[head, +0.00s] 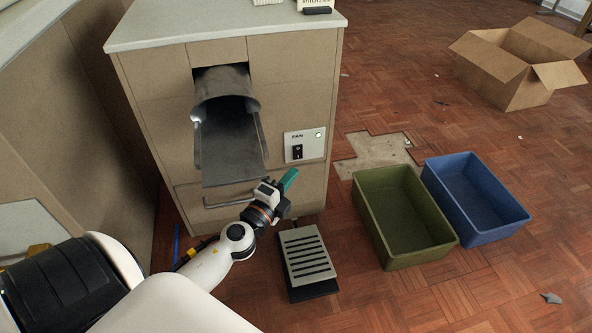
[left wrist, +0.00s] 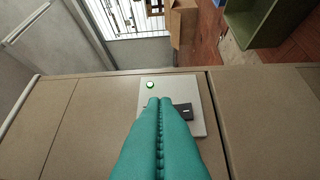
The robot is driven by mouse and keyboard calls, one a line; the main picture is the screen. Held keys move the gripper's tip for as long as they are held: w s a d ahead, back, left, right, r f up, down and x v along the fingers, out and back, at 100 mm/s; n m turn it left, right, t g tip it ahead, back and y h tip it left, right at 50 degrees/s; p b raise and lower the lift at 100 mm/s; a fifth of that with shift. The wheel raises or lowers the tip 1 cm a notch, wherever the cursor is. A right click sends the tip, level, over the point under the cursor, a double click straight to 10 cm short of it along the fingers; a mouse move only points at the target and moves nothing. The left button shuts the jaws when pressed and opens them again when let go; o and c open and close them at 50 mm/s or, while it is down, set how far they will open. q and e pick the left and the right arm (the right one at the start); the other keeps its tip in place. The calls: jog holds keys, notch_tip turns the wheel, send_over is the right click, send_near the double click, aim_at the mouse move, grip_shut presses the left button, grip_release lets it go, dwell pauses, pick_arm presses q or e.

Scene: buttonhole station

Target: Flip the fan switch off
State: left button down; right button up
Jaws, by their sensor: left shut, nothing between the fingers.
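The fan panel (head: 305,145) is a white plate on the cabinet front, marked FAN. It carries a black rocker switch (head: 297,152) and a lit green lamp (head: 319,135). The left wrist view shows the plate (left wrist: 197,123), the switch (left wrist: 183,110) and the green lamp (left wrist: 150,85). My left gripper (head: 289,180), with teal fingers, is below the panel in the head view, fingers pointing up toward it. In the left wrist view its shut, empty fingertips (left wrist: 160,102) overlap the plate beside the switch and cover part of it; contact cannot be told. My right gripper is out of view.
The cabinet (head: 160,110) has a grey chute (head: 230,140) left of the panel and a handle (head: 228,201) below. A slotted grey box (head: 306,255) stands on the floor. Green (head: 401,256) and blue (head: 482,236) bins and an open carton (head: 505,85) are to the right.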

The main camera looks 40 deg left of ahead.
pick_arm(q)
jog(key=shift+s+d+r+b, duration=0.1)
jog(key=shift+s+r+b, duration=0.1)
jog(key=shift+s, duration=1.15)
jog(key=shift+s+d+r+b, duration=0.1)
jog(key=shift+s+b, duration=0.05)
jog(key=shift+s, duration=1.2)
